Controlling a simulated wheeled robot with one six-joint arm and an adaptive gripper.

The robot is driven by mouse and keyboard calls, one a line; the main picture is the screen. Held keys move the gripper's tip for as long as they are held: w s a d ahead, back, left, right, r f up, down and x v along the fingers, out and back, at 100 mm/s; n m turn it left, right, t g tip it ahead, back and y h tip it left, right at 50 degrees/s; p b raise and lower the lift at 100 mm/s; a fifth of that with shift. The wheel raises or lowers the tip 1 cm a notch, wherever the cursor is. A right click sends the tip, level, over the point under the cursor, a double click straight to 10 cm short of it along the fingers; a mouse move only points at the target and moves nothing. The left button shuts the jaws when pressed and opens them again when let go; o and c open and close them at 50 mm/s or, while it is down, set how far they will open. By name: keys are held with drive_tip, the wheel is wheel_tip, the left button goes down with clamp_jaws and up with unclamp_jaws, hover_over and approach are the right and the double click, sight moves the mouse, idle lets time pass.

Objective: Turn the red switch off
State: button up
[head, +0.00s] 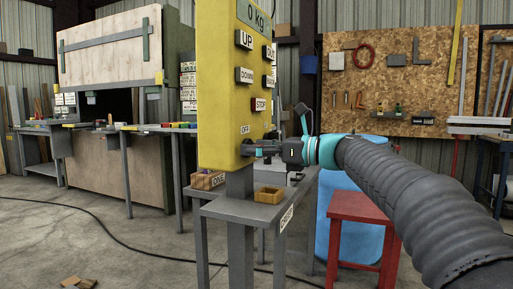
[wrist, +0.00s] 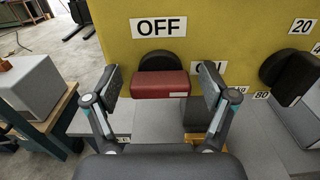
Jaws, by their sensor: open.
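The red switch (wrist: 160,84) is a red block-shaped handle in front of a dark rounded mount on the yellow panel (wrist: 230,30). The OFF label (wrist: 159,27) is directly above it. Another label to its right, partly hidden by a finger, seems to read ON. My gripper (wrist: 162,76) is open, with one finger on each side of the red handle and gaps between. I cannot tell whether it touches. In the head view my gripper (head: 262,148) is at the lower part of the yellow panel (head: 216,80), and the red switch is hidden there.
A black knob (wrist: 290,72) with number labels is to the right on the panel. A grey box (wrist: 28,88) stands on a table at left. In the head view a small wooden tray (head: 268,195) sits on the grey stand below, and a red stool (head: 362,208) is to the right.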

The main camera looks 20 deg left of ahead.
drive_tip(key=c, duration=1.2)
drive_tip(key=shift+o, duration=0.2)
